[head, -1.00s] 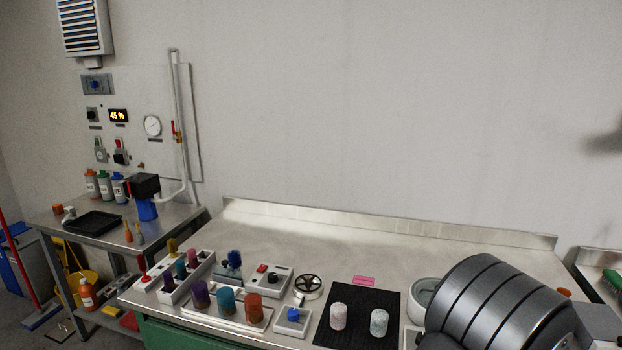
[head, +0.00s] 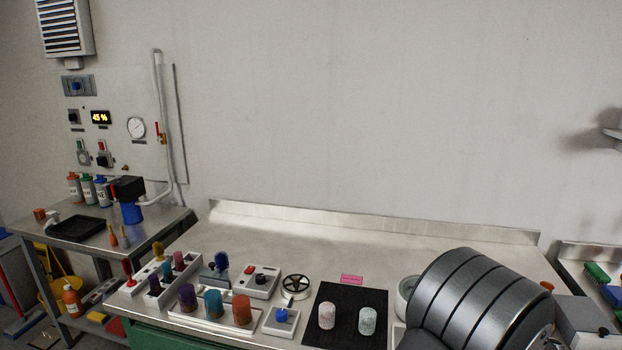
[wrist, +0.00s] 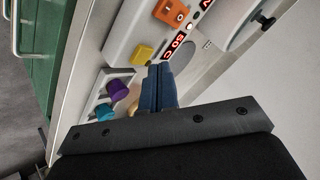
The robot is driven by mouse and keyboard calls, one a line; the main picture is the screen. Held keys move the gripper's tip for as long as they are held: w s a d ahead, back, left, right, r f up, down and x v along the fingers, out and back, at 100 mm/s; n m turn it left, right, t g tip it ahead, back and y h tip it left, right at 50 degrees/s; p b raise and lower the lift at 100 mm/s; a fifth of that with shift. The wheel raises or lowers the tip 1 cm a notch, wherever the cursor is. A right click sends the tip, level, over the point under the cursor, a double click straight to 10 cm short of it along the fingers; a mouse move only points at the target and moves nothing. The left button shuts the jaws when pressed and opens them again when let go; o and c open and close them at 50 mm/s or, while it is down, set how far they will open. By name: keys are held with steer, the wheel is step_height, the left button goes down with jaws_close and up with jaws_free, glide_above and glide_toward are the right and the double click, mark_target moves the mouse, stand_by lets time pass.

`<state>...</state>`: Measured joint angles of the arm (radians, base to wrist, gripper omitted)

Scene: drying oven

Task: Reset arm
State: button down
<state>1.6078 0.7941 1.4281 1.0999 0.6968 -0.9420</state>
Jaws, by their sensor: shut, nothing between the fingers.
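My gripper (wrist: 161,85) shows in the wrist view as two dark blue fingers pressed together with nothing between them. The fingers point at a pale device face with red lit digits (wrist: 179,41), an orange rocker switch (wrist: 172,12) and a yellow button (wrist: 142,54). How far the fingertips are from that face cannot be told. In the head view a large grey banded cylinder (head: 470,300), which I take to be part of my arm, stands at the lower right. My fingers do not show in the head view.
Purple (wrist: 119,90) and teal (wrist: 105,112) knobs lie close left of my fingers. In the head view, two speckled jars stand on a black mat (head: 345,300). Several coloured jars, a switch box (head: 257,281) and a handwheel (head: 296,287) stand to its left. The bench's back strip (head: 400,234) is clear.

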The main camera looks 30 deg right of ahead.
steer(key=shift+f, duration=0.4)
steer(key=s+a+r+n+g+y, duration=0.1)
steer(key=s+a+r+n+g, duration=0.2)
steer(key=r, duration=0.8)
steer(key=s+a+r+n+g+y, duration=0.1)
steer(key=s+a+r+n, duration=0.3)
steer(key=r, duration=0.6)
steer(key=x, duration=1)
steer(key=shift+w+f+n+y, duration=0.2)
steer(key=shift+w+n+y, duration=0.1)
steer(key=shift+w+n, duration=0.15)
